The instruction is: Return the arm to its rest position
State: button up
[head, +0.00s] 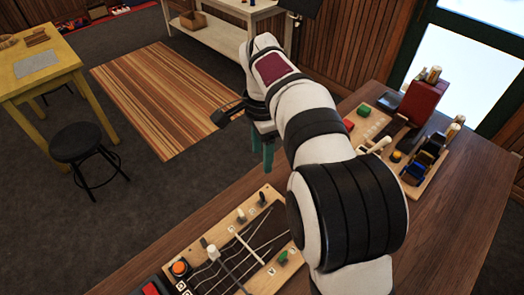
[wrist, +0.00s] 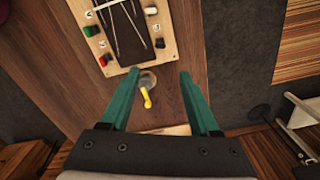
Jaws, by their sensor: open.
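My gripper (head: 262,158) has teal fingers that point down over the wooden workbench (head: 472,215) in the head view, beyond a wooden board with strings and knobs (head: 187,249). In the wrist view my gripper (wrist: 159,72) is open, its two teal fingers wide apart with nothing held between them. A small yellow item on a round grey base (wrist: 147,93) shows in the gap between the fingers, on the bench below. The strung board (wrist: 165,52) lies ahead of the fingertips. My arm hides part of the bench in the head view.
A dark red block (head: 424,102) and a wooden tray with several small coloured items (head: 438,172) stand on the bench's right. On the floor are a yellow table (head: 22,92), a black stool (head: 76,142) and a striped rug (head: 160,95). A white table (head: 215,38) stands behind.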

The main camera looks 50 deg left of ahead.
jog(key=d+r+m, duration=0.1)
jog(key=d+r, duration=0.2)
jog(key=d, duration=1)
jog(key=d+r, duration=0.3)
jog(key=d, duration=1)
jog(key=s+d+f+y, duration=0.1)
jog(key=s+d+f, duration=0.4)
jog(key=s+d, duration=0.7)
jog(key=shift+s+f+m+y, duration=0.2)
jog(key=shift+s+m+y, duration=0.15)
jog(key=shift+s, duration=0.25)
